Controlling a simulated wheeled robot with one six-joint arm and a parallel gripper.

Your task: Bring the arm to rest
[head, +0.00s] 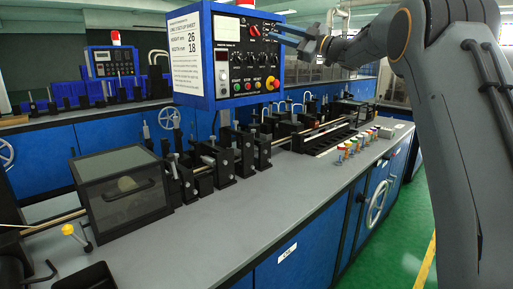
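My arm (440,90) rises at the right side of the head view and bends over at the top toward the left. My gripper (277,32) is at its end, in front of the upper right of the blue control box (208,84). Its two thin fingers point left toward the panel face, near a red knob (254,31). A gap shows between the fingers, and I see nothing held. I cannot tell whether the fingertips touch the panel.
A long grey bench (240,203) carries a dark clear-lidded box (123,191), black roller stands and several coloured-top pieces (349,149). A yellow-knobbed lever (68,229) stands at front left. A handwheel (377,204) is on the bench front. Green floor is open at right.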

